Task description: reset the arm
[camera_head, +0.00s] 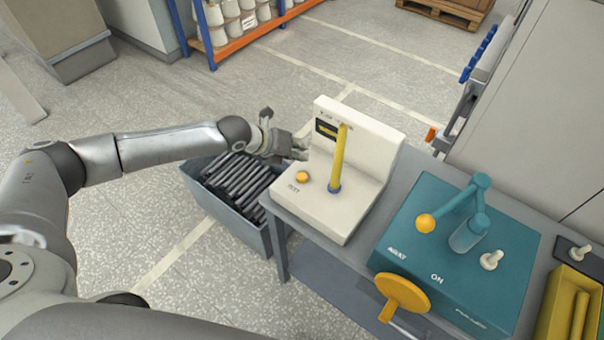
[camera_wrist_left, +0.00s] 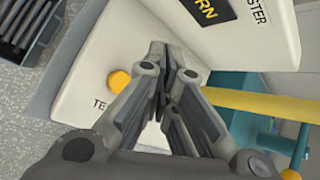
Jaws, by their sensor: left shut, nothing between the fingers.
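My left arm comes in from the left in the head view, and its gripper (camera_head: 298,148) is at the left side of the cream yarn tester (camera_head: 325,205). In the left wrist view the left gripper (camera_wrist_left: 168,55) is shut and empty, with the tester's cream face (camera_wrist_left: 125,50) behind it. A yellow bobbin (camera_head: 340,158) stands upright on the tester's blue-based peg, and part of it shows in the wrist view (camera_wrist_left: 255,103). The orange test button (camera_head: 302,177) is on the tester's base, left of the bobbin. My right gripper is in neither view.
A grey bin (camera_head: 250,232) of dark bobbins stands on the floor left of the table (camera_head: 310,262). A teal machine (camera_head: 500,255) with an orange handwheel (camera_head: 402,292) is right of the tester. A yellow box (camera_head: 565,305) is at far right.

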